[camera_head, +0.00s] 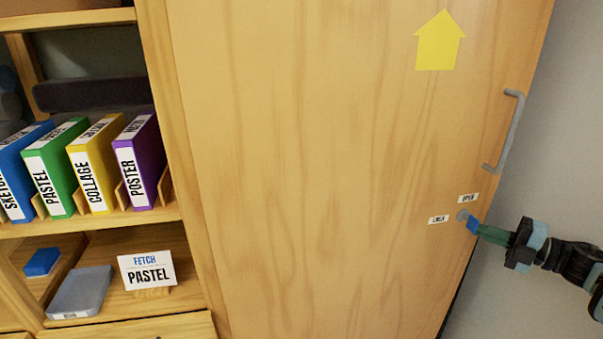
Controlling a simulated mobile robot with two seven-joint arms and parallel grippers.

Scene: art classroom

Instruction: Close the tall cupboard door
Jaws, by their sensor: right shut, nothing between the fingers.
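The tall cupboard door (310,170) is a large pale wood panel filling the middle of the head view. A yellow up-pointing arrow (438,45) is on its upper part. A grey bar handle (513,132) is near its right edge. Below it are a small grey round knob (462,214) and two small white labels, one reading OPEN (468,198), the other too small to read surely (438,219). My right gripper (474,226) is shut and empty, its blue tips at or just beside the knob. I cannot tell whether they touch. My left gripper is out of view.
Open shelves (110,218) at the left hold blue, green, yellow and purple (138,162) binders. Below are a blue block (42,262), a grey tray (80,293) and a FETCH PASTEL card (147,270). A plain grey wall (565,120) is at the right.

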